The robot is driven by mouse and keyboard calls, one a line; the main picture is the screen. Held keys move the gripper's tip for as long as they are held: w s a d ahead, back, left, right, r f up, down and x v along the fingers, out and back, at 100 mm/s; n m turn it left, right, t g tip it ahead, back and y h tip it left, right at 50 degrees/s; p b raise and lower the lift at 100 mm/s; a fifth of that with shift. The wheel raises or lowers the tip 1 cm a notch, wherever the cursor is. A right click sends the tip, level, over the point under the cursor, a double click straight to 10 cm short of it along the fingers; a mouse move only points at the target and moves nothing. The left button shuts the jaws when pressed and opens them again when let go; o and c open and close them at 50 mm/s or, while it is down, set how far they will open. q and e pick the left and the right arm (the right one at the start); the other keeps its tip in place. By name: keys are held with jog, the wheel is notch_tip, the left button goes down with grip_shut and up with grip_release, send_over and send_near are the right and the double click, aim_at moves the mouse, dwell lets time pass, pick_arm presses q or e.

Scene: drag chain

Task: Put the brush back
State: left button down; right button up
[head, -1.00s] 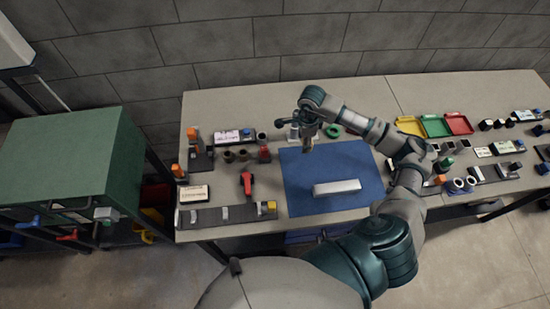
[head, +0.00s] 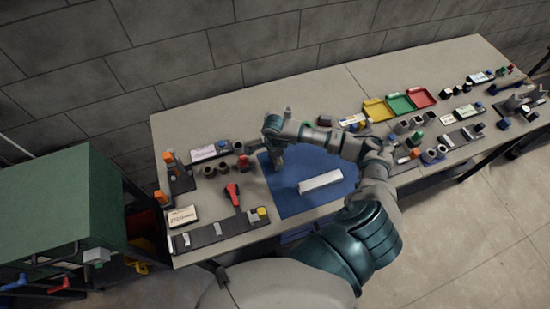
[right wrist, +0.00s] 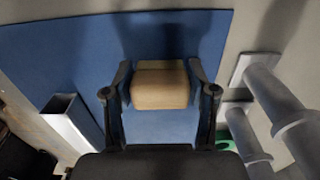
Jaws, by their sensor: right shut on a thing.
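My right gripper (head: 277,166) is over the upper left part of the blue mat (head: 297,204). In the right wrist view its two fingers (right wrist: 160,88) are shut on the sides of a tan, wood-coloured block (right wrist: 160,84), which looks like the brush. Any bristles are hidden below it. The blue mat (right wrist: 75,48) lies under it; I cannot tell the height of the gap. In the head view the brush is too small and covered to make out. My left gripper is not in view.
A pale channel (head: 320,182) lies on the mat, left of the gripper in the wrist view (right wrist: 72,120). Grey posts (right wrist: 268,92) stand close on the right there. A red-handled tool (head: 232,194) and yellow, green and red trays (head: 399,103) are on the bench.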

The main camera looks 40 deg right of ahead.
jog(key=shift+r, duration=0.1)
jog(key=shift+d+f+b, duration=0.15)
jog(key=shift+f+b, duration=0.15)
jog(key=o, duration=1)
jog(key=shift+d, duration=0.2)
jog(key=shift+o, duration=0.6)
jog(key=shift+d, duration=0.3)
jog(key=shift+a+r+p, duration=0.25)
jog(key=shift+p, duration=0.15)
jog(key=r, duration=0.1)
jog(key=r+b, duration=0.1)
jog(key=r, duration=0.2)
jog(key=shift+a+r, duration=0.25)
jog(key=shift+r, duration=0.1)
jog(key=r, duration=0.2)
jog(key=r+b, duration=0.1)
jog(key=r, duration=0.3)
jog(key=shift+d, duration=0.3)
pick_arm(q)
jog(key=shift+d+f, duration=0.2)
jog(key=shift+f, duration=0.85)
pick_arm(e)
jog(key=shift+r, duration=0.6)
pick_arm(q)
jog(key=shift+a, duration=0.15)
pick_arm(e)
jog(key=shift+a, duration=0.2)
